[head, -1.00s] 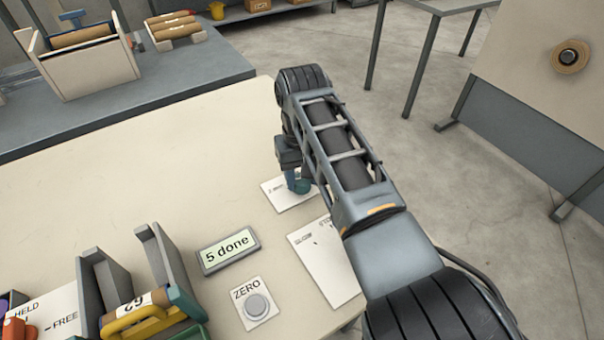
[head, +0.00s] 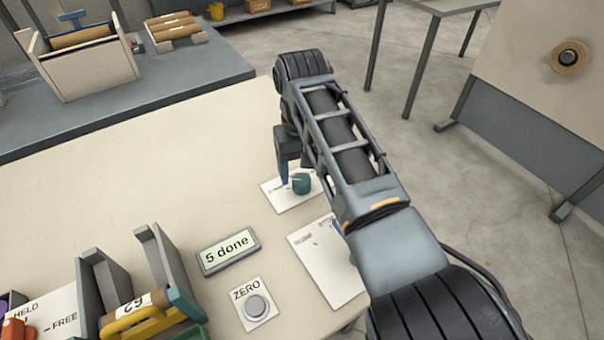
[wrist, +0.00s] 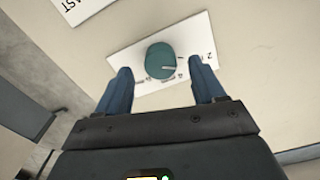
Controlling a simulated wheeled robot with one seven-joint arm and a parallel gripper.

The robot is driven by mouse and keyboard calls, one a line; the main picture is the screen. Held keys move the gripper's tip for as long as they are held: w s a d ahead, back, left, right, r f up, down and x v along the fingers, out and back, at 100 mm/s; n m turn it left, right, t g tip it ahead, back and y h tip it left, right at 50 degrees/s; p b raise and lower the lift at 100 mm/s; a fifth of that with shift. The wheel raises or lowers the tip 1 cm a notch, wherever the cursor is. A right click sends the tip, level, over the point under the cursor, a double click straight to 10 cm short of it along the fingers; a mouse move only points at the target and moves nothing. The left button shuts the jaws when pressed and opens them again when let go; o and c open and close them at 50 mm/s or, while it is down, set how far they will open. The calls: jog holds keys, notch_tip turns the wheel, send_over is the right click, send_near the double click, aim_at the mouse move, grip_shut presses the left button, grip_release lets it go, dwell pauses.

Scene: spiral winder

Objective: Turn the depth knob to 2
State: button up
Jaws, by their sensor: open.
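The teal depth knob (wrist: 161,60) stands on a white label plate (wrist: 124,55) with small marks around it; a "2" shows at the plate's right end in the wrist view. A pale pointer line on the knob points toward the right in that view. The knob also shows in the head view (head: 301,183). My gripper (wrist: 160,80) is open, its two blue fingers on either side of and just short of the knob, not gripping it. In the head view my arm hides part of the plate, and one finger (head: 283,172) shows beside the knob.
A display reading "5 done" (head: 229,250) and a ZERO button (head: 257,306) are on the table (head: 150,185) nearby. A second white label card (head: 325,265) lies close to my arm. Grey brackets and a yellow-handled part (head: 145,315) stand at lower left.

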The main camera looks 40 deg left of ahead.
aim_at(302, 180)
jog(key=shift+r, duration=2.7)
